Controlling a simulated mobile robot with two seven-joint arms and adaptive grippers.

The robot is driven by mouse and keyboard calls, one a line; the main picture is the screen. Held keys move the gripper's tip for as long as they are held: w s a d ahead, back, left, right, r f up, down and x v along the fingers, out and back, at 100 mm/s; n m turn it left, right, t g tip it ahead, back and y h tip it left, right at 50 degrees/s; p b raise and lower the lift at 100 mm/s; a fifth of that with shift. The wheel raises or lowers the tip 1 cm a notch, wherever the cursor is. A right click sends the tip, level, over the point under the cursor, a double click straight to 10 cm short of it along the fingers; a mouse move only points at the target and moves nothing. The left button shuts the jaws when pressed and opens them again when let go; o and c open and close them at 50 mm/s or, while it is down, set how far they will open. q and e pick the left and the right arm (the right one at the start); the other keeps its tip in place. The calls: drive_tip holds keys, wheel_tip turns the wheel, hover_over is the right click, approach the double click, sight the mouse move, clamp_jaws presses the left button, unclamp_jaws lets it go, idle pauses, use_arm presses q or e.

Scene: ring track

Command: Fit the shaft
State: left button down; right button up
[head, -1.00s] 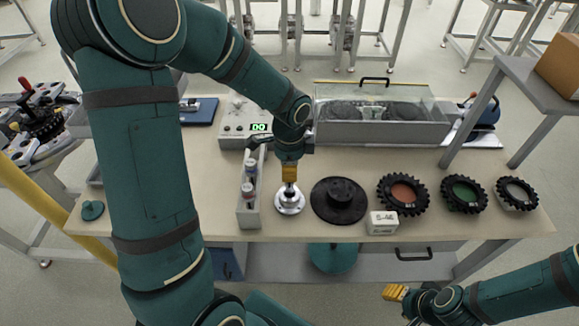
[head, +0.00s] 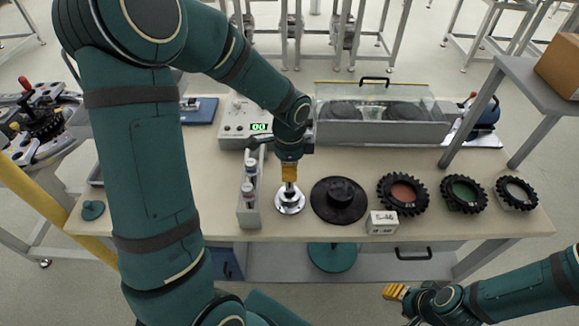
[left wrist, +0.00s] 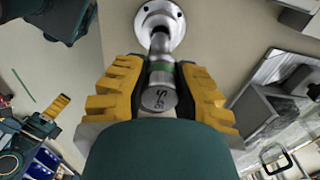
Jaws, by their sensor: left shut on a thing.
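My left gripper (head: 289,174) is shut on a silver shaft, above the round metal flange (head: 290,204) on the bench. In the left wrist view the yellow fingers (left wrist: 160,92) hold the shaft (left wrist: 160,76) from both sides. The shaft has a green band and a marked end face towards the camera. Its far end lines up with the flange (left wrist: 172,14) and appears to meet it; how deep it sits cannot be told. My right gripper (head: 395,292) is at the lower right, in front of the bench and away from the parts; its finger gap is unclear.
A grey rack with bottles (head: 248,208) stands close left of the flange. A black disc (head: 326,208) lies close right, then a white labelled box (head: 382,223) and several black toothed rings (head: 420,207). A clear-lidded case (head: 395,133) and a display box (head: 234,128) stand behind.

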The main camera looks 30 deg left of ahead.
use_arm(q)
drive_tip(key=shift+f+b, duration=1.95)
drive_tip(key=shift+f, duration=0.6)
idle(0.4)
drive_tip(key=c, duration=0.8)
unclamp_jaws()
wheel_tip(320, 180, up, 12)
drive_tip(key=shift+r, duration=0.1)
idle(0.3)
